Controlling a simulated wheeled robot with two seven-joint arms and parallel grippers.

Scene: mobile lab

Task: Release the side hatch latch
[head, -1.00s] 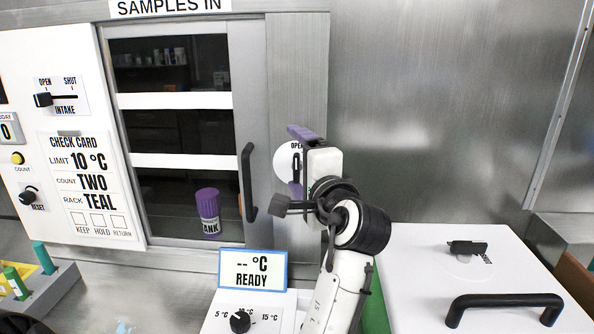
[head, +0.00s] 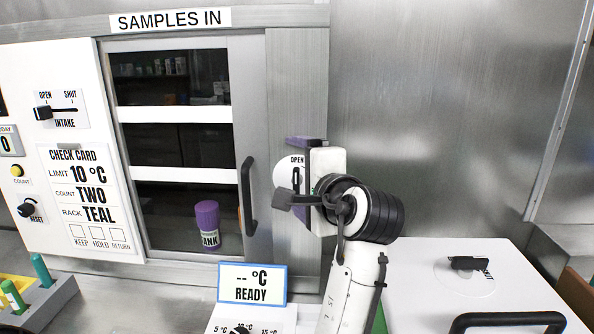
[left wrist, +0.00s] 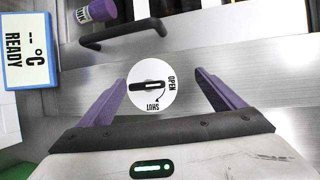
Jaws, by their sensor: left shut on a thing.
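The side hatch latch (left wrist: 150,86) is a dark bar on a round white disc marked OPEN and SHUT. In the head view the disc (head: 283,172) is on the metal wall right of the glass door, partly covered by my left gripper. The bar stands about upright there, in line with OPEN; SHUT is hidden. My left gripper (left wrist: 161,78) is at the disc, with its purple fingers at the two ends of the bar. It is shut on the latch with the fingers well apart; the contact points are not clearly visible. My right gripper is not in view.
The glass door (head: 255,140) with a dark handle (head: 247,197) is just left of the disc. A READY display (head: 252,283) is below. A white lid (head: 420,270) with a black handle is at lower right.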

